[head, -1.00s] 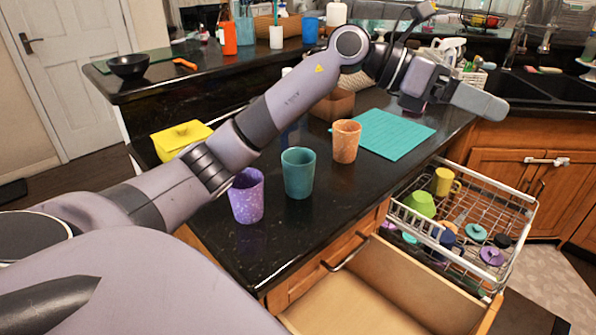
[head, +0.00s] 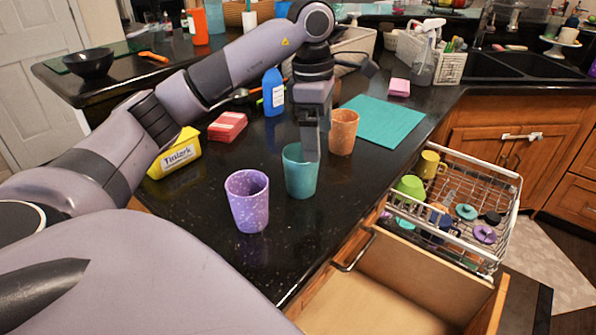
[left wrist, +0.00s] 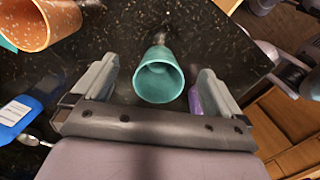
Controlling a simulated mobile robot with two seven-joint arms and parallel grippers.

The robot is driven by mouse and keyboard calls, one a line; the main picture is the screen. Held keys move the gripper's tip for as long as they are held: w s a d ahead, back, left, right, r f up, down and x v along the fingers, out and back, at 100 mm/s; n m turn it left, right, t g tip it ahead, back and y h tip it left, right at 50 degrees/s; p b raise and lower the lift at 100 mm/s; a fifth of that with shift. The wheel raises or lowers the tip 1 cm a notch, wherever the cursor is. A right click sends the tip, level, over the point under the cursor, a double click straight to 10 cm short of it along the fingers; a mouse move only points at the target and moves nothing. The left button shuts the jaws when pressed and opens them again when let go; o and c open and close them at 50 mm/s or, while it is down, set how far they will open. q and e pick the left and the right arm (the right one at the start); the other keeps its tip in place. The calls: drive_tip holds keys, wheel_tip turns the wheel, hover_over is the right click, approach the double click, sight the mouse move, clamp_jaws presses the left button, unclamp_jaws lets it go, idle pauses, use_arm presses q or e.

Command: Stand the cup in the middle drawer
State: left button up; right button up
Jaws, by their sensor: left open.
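Three cups stand upright on the dark counter: a purple speckled cup (head: 248,203), a teal cup (head: 300,176) and an orange cup (head: 343,132). My left gripper (head: 309,150) points down over the teal cup, in front of its far rim. In the left wrist view the open fingers (left wrist: 152,88) are on either side of the teal cup (left wrist: 158,80), apart from it, with its mouth facing the camera. The orange cup (left wrist: 45,20) shows at upper left there, and a sliver of purple (left wrist: 194,103) by the right finger. An open, empty wooden drawer (head: 385,290) is below the counter. My right gripper is not seen.
A white wire rack (head: 505,205) with cups and lids is pulled out beyond the drawer. A teal mat (head: 385,124), blue bottle (head: 273,93), red block (head: 227,127) and yellow tub (head: 176,155) are on the counter. The counter's near end is clear.

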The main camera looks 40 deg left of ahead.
sight(301, 172)
use_arm(q)
drive_tip(key=shift+g+y, duration=0.4)
drive_tip(key=shift+y, duration=0.1)
drive_tip(key=shift+s+a+f, duration=0.3)
drive_tip(key=shift+a+f, duration=0.15)
drive_tip(key=shift+f, duration=0.75)
drive_tip(key=shift+s+a+f, duration=0.3)
drive_tip(key=shift+a+f, duration=0.1)
drive_tip(key=shift+f, duration=0.85)
drive_tip(key=shift+s+a+f, duration=0.3)
drive_tip(key=shift+a+f, duration=0.15)
drive_tip(key=shift+f, duration=0.75)
drive_tip(key=c, duration=1.1)
drive_tip(key=shift+r, duration=0.1)
